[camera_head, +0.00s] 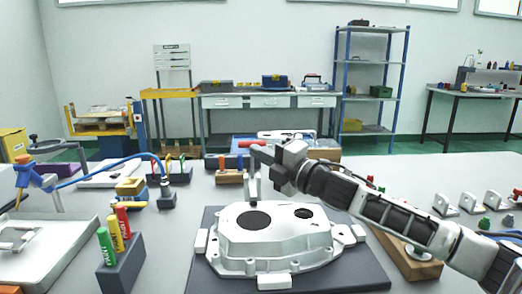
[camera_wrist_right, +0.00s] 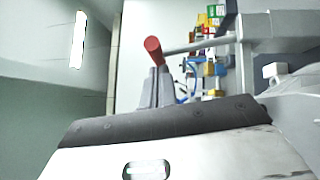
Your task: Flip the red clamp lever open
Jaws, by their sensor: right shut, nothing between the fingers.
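The rod runs right from the tip to a grey body; that picture is turned, so the lever looks upright. My right gripper (camera_wrist_right: 156,78) is shut and empty, its fingertips close beside the red tip; contact cannot be told. In the head view, my right gripper (camera_head: 258,158) is above the back edge of the aluminium casting (camera_head: 275,240) and hides much of the clamp. My left gripper is not in view.
The casting sits on a dark plate (camera_head: 340,278) with pale blocks at its sides. A dark holder (camera_head: 122,268) with colored markers stands left. A wooden block (camera_head: 229,177) is behind the casting. Several metal brackets (camera_head: 468,203) stand right. The right arm crosses the right side.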

